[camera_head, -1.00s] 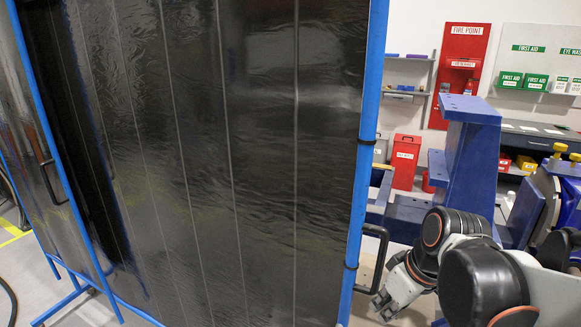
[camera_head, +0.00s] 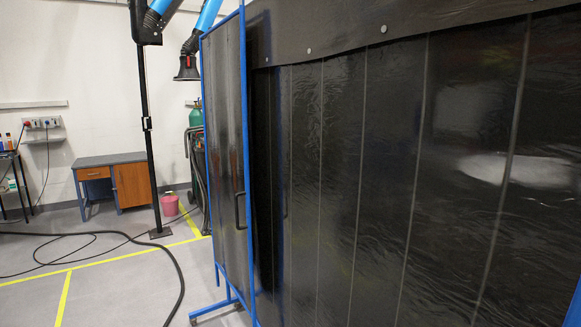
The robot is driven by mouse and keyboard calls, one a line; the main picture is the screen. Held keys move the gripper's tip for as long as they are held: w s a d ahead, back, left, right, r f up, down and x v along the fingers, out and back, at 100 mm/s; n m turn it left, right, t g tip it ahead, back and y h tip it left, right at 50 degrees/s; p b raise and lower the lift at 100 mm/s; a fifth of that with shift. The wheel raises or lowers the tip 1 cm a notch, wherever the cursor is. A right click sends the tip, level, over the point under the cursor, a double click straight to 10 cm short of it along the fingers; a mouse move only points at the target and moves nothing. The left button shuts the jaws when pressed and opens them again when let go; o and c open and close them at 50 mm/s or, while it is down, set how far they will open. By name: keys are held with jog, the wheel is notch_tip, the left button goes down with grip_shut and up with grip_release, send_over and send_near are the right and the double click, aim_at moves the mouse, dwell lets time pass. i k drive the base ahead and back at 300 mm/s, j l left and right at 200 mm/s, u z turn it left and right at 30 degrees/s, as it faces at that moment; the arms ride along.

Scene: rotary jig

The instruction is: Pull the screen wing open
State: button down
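The dark strip screen (camera_head: 390,170) fills the right half of the view. A narrower wing (camera_head: 223,150) with a blue tube frame stands at its left end, angled to the main screen. A black D-shaped handle (camera_head: 240,211) sits on the wing near its blue upright (camera_head: 246,150). A bit of another blue post (camera_head: 574,308) shows at the lower right corner. My gripper and arm are out of view.
A black hose (camera_head: 170,265) lies across the floor at left, with yellow floor lines. A black stand (camera_head: 148,130), a pink bin (camera_head: 170,205) and a wooden desk (camera_head: 120,182) are behind. Open floor (camera_head: 110,295) lies left of the wing.

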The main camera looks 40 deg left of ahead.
aim_at(223, 56)
jog(key=u, duration=1.85)
jog(key=i+j+z, duration=0.15)
jog(key=j, duration=0.95)
jog(key=i+j+z, duration=0.1)
jog(key=i+j, duration=0.2)
jog(key=i+j+z, duration=0.1)
jog(key=i+j, duration=0.2)
jog(key=j, duration=0.2)
jog(key=i+j+z, duration=0.15)
jog(key=i+j, duration=0.15)
jog(key=i+l, duration=0.1)
jog(key=i, duration=0.55)
jog(key=i+l, duration=0.1)
jog(key=i, duration=0.55)
jog(key=l+z, duration=0.2)
jog(key=k+j, duration=0.05)
jog(key=j, duration=0.05)
